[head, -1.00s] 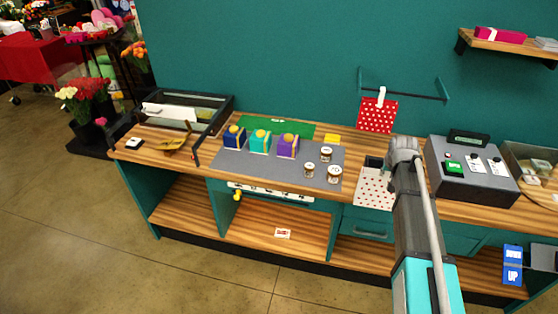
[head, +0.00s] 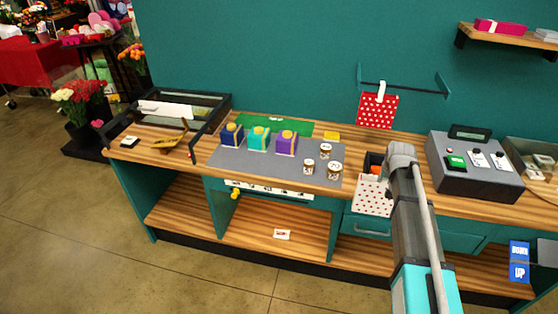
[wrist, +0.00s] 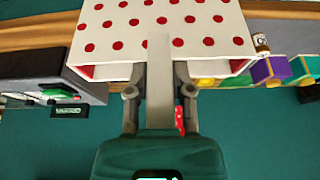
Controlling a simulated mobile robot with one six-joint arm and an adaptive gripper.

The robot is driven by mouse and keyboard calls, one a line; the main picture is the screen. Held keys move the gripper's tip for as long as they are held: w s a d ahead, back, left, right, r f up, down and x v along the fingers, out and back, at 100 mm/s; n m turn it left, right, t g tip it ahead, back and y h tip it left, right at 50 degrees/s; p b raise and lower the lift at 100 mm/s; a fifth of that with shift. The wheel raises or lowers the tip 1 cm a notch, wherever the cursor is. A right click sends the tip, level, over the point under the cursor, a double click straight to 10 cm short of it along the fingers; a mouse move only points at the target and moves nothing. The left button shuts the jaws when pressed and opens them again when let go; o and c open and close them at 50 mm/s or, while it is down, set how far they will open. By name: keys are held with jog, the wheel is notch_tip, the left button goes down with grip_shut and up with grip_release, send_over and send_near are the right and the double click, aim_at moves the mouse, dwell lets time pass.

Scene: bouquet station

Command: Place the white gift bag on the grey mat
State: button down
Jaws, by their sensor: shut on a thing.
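The white gift bag with red dots (head: 371,198) is held upright in front of the counter's front edge, right of the mat. It fills the top of the wrist view (wrist: 160,30), its open mouth toward my gripper (wrist: 160,78). My gripper is shut on the bag's rim; in the head view my arm mostly hides it. The grey mat (head: 228,157) lies on the counter to the left. Blue (head: 232,134), teal (head: 258,138) and purple (head: 286,142) boxes stand along its back, and small jars (head: 334,171) stand at its right end. Its front left is bare.
A red bag with white dots (head: 377,111) hangs on a wall rail behind. A grey control box (head: 474,170) stands on the counter to the right. A yellow block (head: 332,136) lies behind the mat. A dark-framed tray (head: 170,108) stands at the far left.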

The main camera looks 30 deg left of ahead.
aim_at(379, 199)
notch_tip(379, 199, down, 11)
jog(key=b, duration=0.9)
jog(key=shift+b, duration=0.3)
jog(key=shift+w+d+r, duration=0.1)
